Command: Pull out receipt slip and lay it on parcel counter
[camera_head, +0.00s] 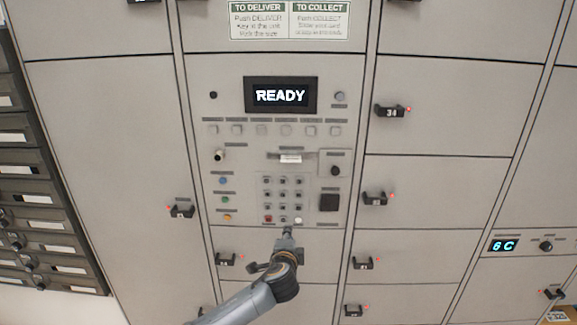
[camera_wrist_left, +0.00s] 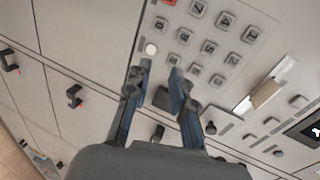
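The receipt slip (camera_head: 290,158) is a small white strip sticking out of a slot in the locker's control panel, above the keypad. It also shows at the right in the left wrist view (camera_wrist_left: 265,94), tilted in its slot. My left gripper (camera_head: 288,231) is in front of the panel just below the keypad, under the slip and apart from it. In the left wrist view its two fingers (camera_wrist_left: 160,68) are apart with nothing between them. My right gripper is not in view. I cannot make out the parcel counter.
The keypad (camera_head: 283,192) lies between my left gripper and the slip. A READY screen (camera_head: 281,95) is above. Locker doors with black handles (camera_head: 391,111) surround the panel. Mail slots (camera_head: 40,199) line the left edge. A brown labelled thing (camera_head: 558,316) shows at the bottom right.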

